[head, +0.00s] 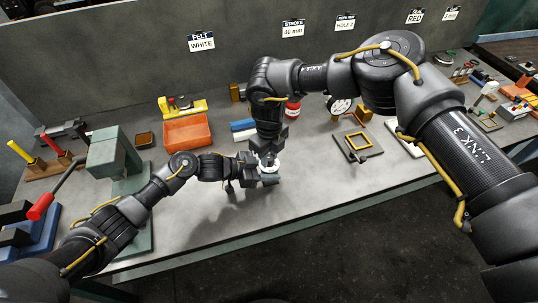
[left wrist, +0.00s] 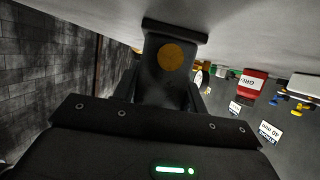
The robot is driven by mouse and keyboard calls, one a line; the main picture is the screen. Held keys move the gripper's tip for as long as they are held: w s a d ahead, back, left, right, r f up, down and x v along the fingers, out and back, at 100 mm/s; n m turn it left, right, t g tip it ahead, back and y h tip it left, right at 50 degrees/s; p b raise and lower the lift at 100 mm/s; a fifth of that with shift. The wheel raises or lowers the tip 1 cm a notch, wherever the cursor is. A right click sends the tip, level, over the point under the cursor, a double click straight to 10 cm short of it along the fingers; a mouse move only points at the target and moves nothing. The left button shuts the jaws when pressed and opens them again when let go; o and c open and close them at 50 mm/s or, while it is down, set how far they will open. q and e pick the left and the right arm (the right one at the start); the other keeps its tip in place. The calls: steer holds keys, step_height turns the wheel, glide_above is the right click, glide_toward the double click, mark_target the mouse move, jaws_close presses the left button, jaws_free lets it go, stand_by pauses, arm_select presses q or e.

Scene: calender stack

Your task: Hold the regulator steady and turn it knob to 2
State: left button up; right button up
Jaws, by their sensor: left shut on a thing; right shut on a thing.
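The regulator (head: 270,179) is a small grey body with a pale round top, on the bench at the middle of the head view. My left gripper (head: 254,170) reaches it from the left and is shut on its body. My right gripper (head: 267,155) points down from above and is shut on its top, where the knob sits; the fingers hide most of the knob and its marks. In the left wrist view a dark block with a brownish disc (left wrist: 172,56), apparently the regulator, is between the fingers. The knob's setting cannot be read.
An orange bin (head: 187,131), a yellow fixture (head: 183,107) and blue and white bars (head: 243,129) stand behind. A green press (head: 112,158) is at left, a yellow frame (head: 357,143) at right. The bench front is clear. A sign reads "STROKE 40 mm" (head: 293,28).

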mark_target(269, 157)
steer(key=m, duration=0.6)
steer(key=shift+d+m, duration=0.1)
steer(key=shift+m, duration=0.3)
stand_by(0.4)
steer(key=o, duration=0.7)
step_height(269, 157, up, 12)
stand_by(0.4)
